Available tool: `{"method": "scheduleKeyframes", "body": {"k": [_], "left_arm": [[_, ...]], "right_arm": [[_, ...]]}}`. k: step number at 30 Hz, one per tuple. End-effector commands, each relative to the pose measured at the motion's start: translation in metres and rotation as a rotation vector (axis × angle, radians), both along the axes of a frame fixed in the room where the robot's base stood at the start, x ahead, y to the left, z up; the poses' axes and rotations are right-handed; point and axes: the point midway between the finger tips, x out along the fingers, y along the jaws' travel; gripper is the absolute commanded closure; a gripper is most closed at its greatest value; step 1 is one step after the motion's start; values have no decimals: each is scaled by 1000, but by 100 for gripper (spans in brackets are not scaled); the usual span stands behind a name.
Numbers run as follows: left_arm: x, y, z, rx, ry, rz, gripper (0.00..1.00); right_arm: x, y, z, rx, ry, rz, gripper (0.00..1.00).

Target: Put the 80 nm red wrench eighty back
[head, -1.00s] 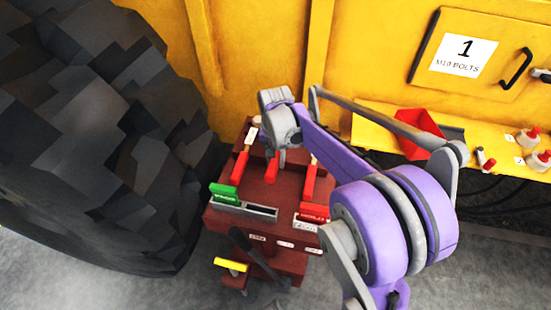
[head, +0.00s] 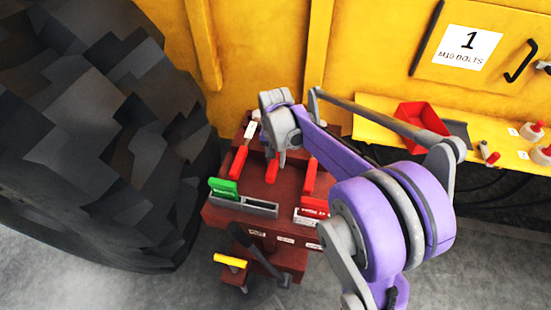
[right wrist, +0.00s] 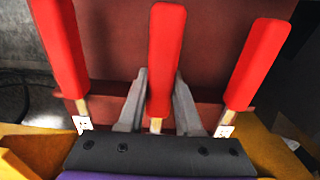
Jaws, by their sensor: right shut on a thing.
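Three red-handled wrenches stand side by side in the dark red tool cart (head: 228,214): a left one (head: 238,162), a middle one (head: 272,168) and a right one (head: 309,176). My right gripper (head: 281,157) is shut on the middle wrench, below its red handle. In the right wrist view the fingers flank its brass-coloured shank (right wrist: 156,125), and its handle (right wrist: 163,60) points away from the wrist. White tags show by the left and right wrenches; their text is unreadable, so I cannot tell which is the 80 nm one. My left gripper is out of view.
A green-handled item (head: 223,187) and a grey tray (head: 262,209) sit at the cart's front. A huge black tyre (head: 100,140) stands close on the left. A yellow shelf (head: 380,105) with a red bin (head: 420,117) is at the right.

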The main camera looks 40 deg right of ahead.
Motion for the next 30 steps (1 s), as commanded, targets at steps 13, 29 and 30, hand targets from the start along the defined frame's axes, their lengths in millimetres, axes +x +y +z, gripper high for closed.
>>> {"method": "scheduleKeyframes", "body": {"k": [13,29,30], "left_arm": [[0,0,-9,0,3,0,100],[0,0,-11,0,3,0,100],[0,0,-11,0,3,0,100]], "right_arm": [[0,0,-13,-2,-1,0,100],[0,0,-15,-2,-1,0,100],[0,0,-15,-2,-1,0,100]]}}
